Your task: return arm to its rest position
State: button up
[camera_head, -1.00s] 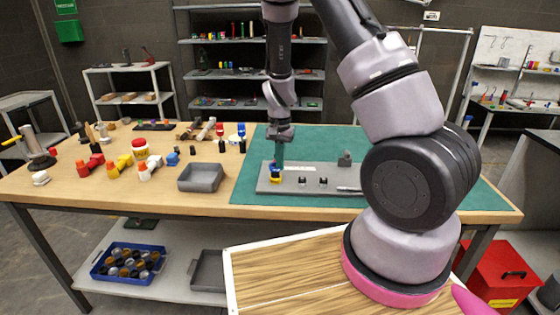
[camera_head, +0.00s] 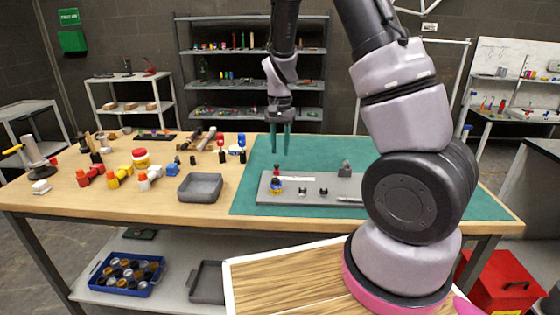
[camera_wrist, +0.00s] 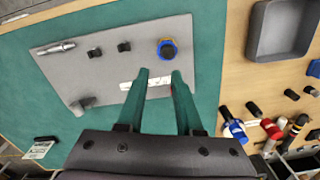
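My gripper (camera_head: 280,138) hangs above the workbench, its two green fingers apart with nothing between them. The fingers also show open and empty in the wrist view (camera_wrist: 158,95). Below them a grey board (camera_head: 325,197) lies on the green mat (camera_head: 250,207). A small blue and yellow part (camera_head: 275,188) sits at the board's left end; in the wrist view it is a round blue and orange piece (camera_wrist: 167,49), clear of the fingertips. Two small black pieces (camera_head: 312,191), a grey block (camera_head: 345,169) and a silver rod (camera_head: 349,199) are also on the board.
A grey tray (camera_head: 201,187) stands left of the mat. Several red, yellow and white fittings (camera_head: 120,174) lie farther left on the wooden bench top (camera_head: 60,195). A shelf rack (camera_head: 225,75) stands behind the bench. The air around my gripper is clear.

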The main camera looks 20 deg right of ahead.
jog(key=s+d+r+t+y, duration=0.1)
jog(key=s+r, duration=0.3)
jog(key=r, duration=0.5)
jog(key=s+d+r+t+y, duration=0.1)
jog(key=s+r+t, duration=0.15)
jog(key=r, duration=0.65)
jog(key=s+d+r+n+t, duration=0.1)
jog(key=s+r+t, duration=0.1)
jog(key=s+r, duration=0.2)
jog(key=s+d+r+n+t, duration=0.1)
jog(key=s+r, duration=0.4)
jog(key=s, duration=0.6)
jog(key=shift+d+r+t, duration=0.2)
jog(key=shift+r+t, duration=0.1)
jog(key=shift+t, duration=0.05)
